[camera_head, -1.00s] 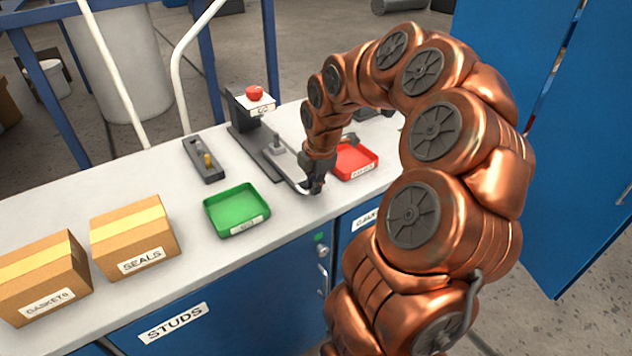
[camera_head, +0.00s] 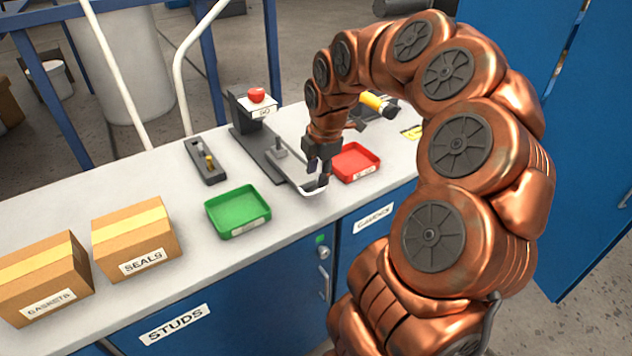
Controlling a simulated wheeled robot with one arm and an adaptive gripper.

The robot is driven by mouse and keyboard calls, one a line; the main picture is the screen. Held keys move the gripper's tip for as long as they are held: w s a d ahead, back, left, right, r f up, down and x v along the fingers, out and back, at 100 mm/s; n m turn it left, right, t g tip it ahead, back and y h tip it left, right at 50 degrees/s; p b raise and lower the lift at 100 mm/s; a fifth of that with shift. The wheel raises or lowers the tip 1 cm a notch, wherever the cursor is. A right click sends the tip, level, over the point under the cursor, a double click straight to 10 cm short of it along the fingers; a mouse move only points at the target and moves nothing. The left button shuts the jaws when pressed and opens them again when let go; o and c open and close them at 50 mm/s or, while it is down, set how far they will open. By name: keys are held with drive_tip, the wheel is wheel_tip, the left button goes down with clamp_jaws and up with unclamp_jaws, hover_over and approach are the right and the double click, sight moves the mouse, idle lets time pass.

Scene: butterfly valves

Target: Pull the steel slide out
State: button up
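The steel slide (camera_head: 291,168) lies on a dark rail base on the white bench. A small upright post (camera_head: 280,150) stands on it, and a pale loop handle (camera_head: 307,193) is at its near end. A red button on a white labelled block (camera_head: 257,103) is at the far end. My gripper (camera_head: 318,171) is over the near end of the slide, fingers pointing down at the handle. The fingers look parted with nothing held between them. I cannot tell whether a finger touches the handle.
A red tray (camera_head: 372,172) stands close to the right of my gripper. A green tray (camera_head: 262,222) is to the left. A dark fixture (camera_head: 205,160) and cardboard boxes (camera_head: 136,245) stand further left. A yellow-and-black tool (camera_head: 377,104) lies behind my arm.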

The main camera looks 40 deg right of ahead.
wheel_tip(320, 180, up, 7)
drive_tip(key=s, duration=0.1)
drive_tip(key=shift+s, duration=0.2)
drive_tip(key=shift+a+f, duration=0.1)
idle(0.4)
drive_tip(key=s+a+m+g+p, duration=0.1)
drive_tip(key=s+a+m, duration=0.25)
drive_tip(key=a, duration=0.45)
drive_tip(key=s+a+m+g+p, duration=0.1)
drive_tip(key=s+a+m, duration=0.1)
drive_tip(key=s+a, duration=0.45)
drive_tip(key=s+a+f+m+g, duration=0.1)
drive_tip(key=s+a+f+m, duration=0.1)
drive_tip(key=s+a+m, duration=0.2)
drive_tip(key=s+a+f+m+g, duration=0.1)
drive_tip(key=s+a+f+m, duration=0.2)
drive_tip(key=s+m, duration=0.4)
drive_tip(key=s+a+p, duration=0.1)
drive_tip(key=s, duration=0.2)
drive_tip(key=shift+a+f, duration=0.2)
drive_tip(key=shift+a, duration=0.15)
